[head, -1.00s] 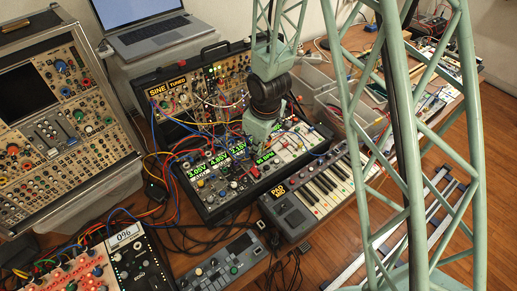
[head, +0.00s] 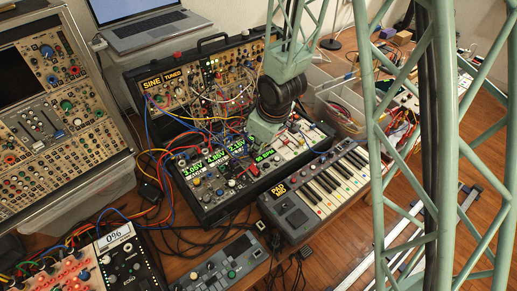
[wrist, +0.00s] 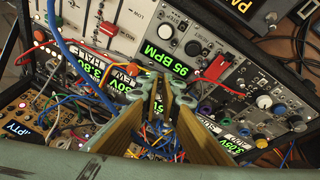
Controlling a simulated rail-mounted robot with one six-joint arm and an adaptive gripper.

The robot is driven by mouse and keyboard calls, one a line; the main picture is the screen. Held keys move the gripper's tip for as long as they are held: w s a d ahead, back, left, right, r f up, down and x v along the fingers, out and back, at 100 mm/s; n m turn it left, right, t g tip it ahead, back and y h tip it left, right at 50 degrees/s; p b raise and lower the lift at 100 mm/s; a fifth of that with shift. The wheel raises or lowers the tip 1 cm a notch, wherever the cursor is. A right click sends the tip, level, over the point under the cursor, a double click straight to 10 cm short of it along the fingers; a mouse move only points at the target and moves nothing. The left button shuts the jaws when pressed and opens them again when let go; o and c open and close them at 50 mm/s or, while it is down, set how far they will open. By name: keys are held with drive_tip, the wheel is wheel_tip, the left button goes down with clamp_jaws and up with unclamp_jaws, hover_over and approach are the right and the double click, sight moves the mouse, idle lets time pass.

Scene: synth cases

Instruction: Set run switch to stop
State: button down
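The synth case with the small green "95 BPM" screen (head: 265,155) stands in the middle of the head view. The screen also shows in the wrist view (wrist: 166,57), on a grey panel with knobs and small controls. I cannot pick out the run switch for certain; its label is too small to read. My gripper (wrist: 157,88) points down over the panels, its two brass-coloured fingers just below the BPM screen in the picture. A narrow gap shows between the fingers, with nothing seen held. In the head view its tips are hidden behind my arm.
Patch cables (head: 200,120) cross the panels, and several lie beneath the fingers. A red-capped lever (wrist: 216,67) and white, blue and orange knobs sit right of the gripper. A small keyboard (head: 320,195) adjoins the case. A laptop (head: 150,35) stands behind.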

drive_tip(key=shift+s+d+f+t+y+b, duration=0.15)
drive_tip(key=shift+t+y+b, duration=0.3)
drive_tip(key=shift+b, duration=1.4)
drive_tip(key=c, duration=3.2)
unclamp_jaws()
drive_tip(key=shift+o, duration=0.2)
drive_tip(key=shift+s+r, duration=0.1)
drive_tip(key=shift+r, duration=0.1)
drive_tip(key=v, duration=0.7)
drive_tip(key=shift+s, duration=0.1)
drive_tip(key=shift+r, duration=0.15)
